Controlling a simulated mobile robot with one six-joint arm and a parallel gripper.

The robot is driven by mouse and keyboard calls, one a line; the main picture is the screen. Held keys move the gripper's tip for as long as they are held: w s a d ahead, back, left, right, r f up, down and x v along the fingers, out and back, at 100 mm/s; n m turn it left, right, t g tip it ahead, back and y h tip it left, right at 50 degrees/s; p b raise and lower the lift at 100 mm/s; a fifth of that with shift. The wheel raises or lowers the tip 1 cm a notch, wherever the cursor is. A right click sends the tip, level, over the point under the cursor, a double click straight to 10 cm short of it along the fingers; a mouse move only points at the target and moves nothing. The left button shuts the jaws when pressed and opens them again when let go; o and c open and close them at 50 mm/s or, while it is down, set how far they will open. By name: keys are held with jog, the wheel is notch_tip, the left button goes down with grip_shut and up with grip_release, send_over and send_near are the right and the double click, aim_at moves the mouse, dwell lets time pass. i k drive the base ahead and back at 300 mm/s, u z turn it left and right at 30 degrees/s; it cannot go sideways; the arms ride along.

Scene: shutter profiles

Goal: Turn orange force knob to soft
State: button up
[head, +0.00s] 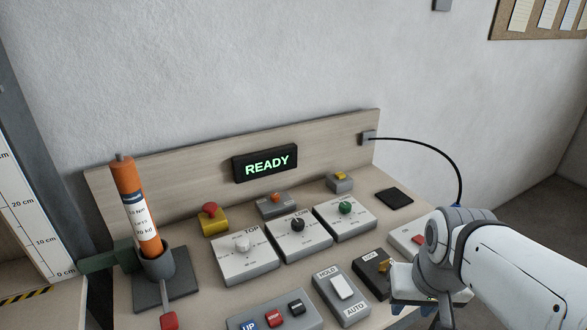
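A black box (367,258) with pale lettering, too small to read surely, stands at the right front of the bench. An orange-yellow knob (384,265) shows on it, partly hidden by my arm's end. A second, smaller orange knob (276,197) sits on a grey box near the back panel. I cannot tell from labels which one is the force knob. My gripper (399,287) is at the right edge of the black box, close beside its knob. Its fingers are mostly hidden, and I cannot tell whether they touch the knob or are open.
Grey boxes with white (242,244), black (298,224) and green (345,208) knobs fill the middle. A HOLD/AUTO rocker box (342,287) stands just left of the black box. A red mushroom button (209,209) and orange cylinder (134,205) stand left. A READY display (265,163) is lit.

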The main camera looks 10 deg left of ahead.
aim_at(274, 197)
jog(key=u, duration=2.2)
jog(key=k, duration=1)
jog(key=z, duration=0.95)
jog(key=i, duration=1)
jog(key=z, duration=0.05)
